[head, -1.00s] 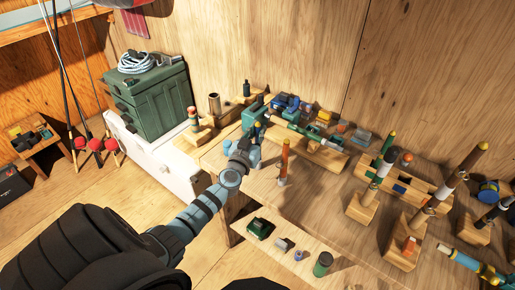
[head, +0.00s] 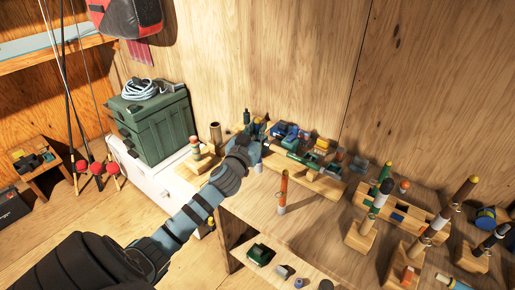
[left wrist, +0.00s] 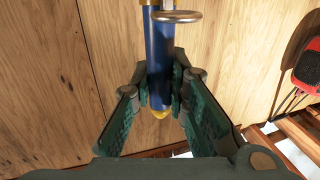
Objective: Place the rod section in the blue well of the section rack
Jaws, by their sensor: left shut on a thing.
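My left gripper (head: 256,147) is over the back left of the bench. In the left wrist view the left gripper (left wrist: 160,100) is shut on a dark blue rod section (left wrist: 158,55) with a yellow lower tip and a metal ring. In the head view the held section is mostly hidden by the gripper and clutter. The wooden section rack (head: 428,222) stands at the right of the bench, well apart from the gripper. Its blue patch (head: 397,216) shows on the front half. A green-topped section and an orange-topped section stand at the rack. My right gripper is not in view.
An orange rod (head: 284,186) stands upright just right of the gripper. Several rods on wooden blocks crowd around the rack. A green tackle box (head: 158,125) stands at the left.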

